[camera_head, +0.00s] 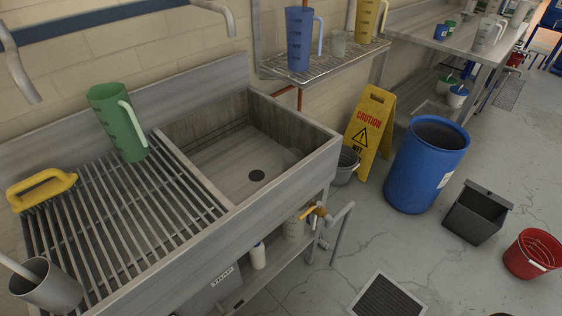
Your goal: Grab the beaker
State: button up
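Several vessels could be the beaker, and I cannot tell which one is meant. A green jug with a pale handle (112,118) stands upright on the slatted drainboard (122,215), near the sink basin. A blue jug (299,40) and a small clear cup (338,44) stand on the wire shelf above the sink, beside a yellow jug (368,20). A grey cup (52,290) with a pale rod in it is at the lower left of the drainboard. A faint clear shape shows in the sink's right corner. My gripper is not in view.
A yellow-handled brush (40,188) lies at the drainboard's left. A caution sign (370,131), blue barrel (420,170), black bin (476,213) and red bucket (533,254) stand on the floor to the right. A floor drain (387,299) lies front right. A metal table (440,35) stands at the back.

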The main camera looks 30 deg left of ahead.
aim_at(290, 156)
jog(key=u, duration=1.35)
jog(key=i, duration=1)
jog(key=z, duration=0.45)
jog(key=k, duration=1.3)
jog(key=z, duration=0.75)
jog(key=i, duration=1.3)
jog(key=u, duration=0.65)
